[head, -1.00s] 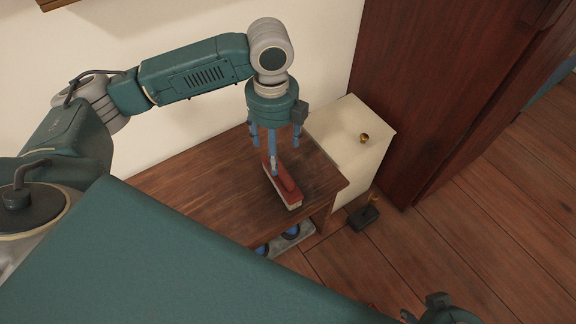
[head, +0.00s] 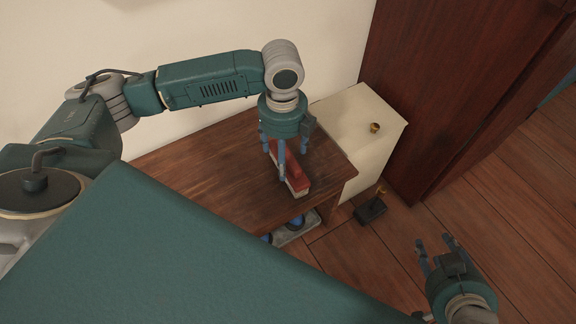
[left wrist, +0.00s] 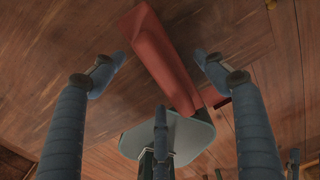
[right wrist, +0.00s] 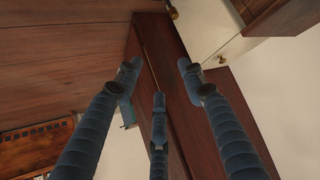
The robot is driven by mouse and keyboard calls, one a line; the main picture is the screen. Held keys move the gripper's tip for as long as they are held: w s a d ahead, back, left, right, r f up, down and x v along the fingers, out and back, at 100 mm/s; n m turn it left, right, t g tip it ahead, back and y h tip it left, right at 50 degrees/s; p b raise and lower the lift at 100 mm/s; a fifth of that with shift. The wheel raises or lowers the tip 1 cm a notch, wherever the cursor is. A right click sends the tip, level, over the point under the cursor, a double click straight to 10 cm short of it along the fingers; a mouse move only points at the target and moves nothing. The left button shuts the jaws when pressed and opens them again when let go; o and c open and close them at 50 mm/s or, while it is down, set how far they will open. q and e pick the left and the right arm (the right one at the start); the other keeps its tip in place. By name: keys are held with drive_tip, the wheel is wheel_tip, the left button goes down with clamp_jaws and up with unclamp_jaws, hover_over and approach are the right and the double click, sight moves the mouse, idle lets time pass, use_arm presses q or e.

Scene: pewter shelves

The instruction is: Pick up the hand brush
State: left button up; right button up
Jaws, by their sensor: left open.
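The hand brush (head: 297,184) has a red-brown back and pale bristles. It lies on the brown wooden bench top, close to its right end. My left gripper (head: 280,166) points down over the brush, its fingers hiding part of it. In the left wrist view the brush (left wrist: 160,55) runs between the spread fingers of the open left gripper (left wrist: 162,72), with gaps on both sides. My right gripper (head: 434,244) is off to the lower right over the floor. Its fingers are spread and empty in the right wrist view (right wrist: 159,75).
The wooden bench (head: 200,170) stands against the pale wall. A cream cabinet (head: 352,130) with a brass knob (head: 375,127) adjoins its right end. A dark red-brown wardrobe (head: 430,90) stands farther right. A small dark object (head: 370,211) lies on the floor. Floor to the right is clear.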

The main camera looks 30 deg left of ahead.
use_arm(q)
drive_tip(key=shift+f, duration=0.9)
use_arm(e)
drive_tip(key=w+r+t, duration=0.1)
drive_tip(key=w+a+r+t, duration=0.1)
drive_tip(key=w+r, duration=0.1)
drive_tip(key=shift+w+a+y, duration=0.1)
drive_tip(key=shift+y, duration=0.2)
use_arm(q)
drive_tip(key=shift+c, duration=0.5)
drive_tip(key=c, duration=1.2)
drive_tip(key=shift+c, duration=0.2)
drive_tip(key=shift+r, duration=0.1)
drive_tip(key=shift+c, duration=0.2)
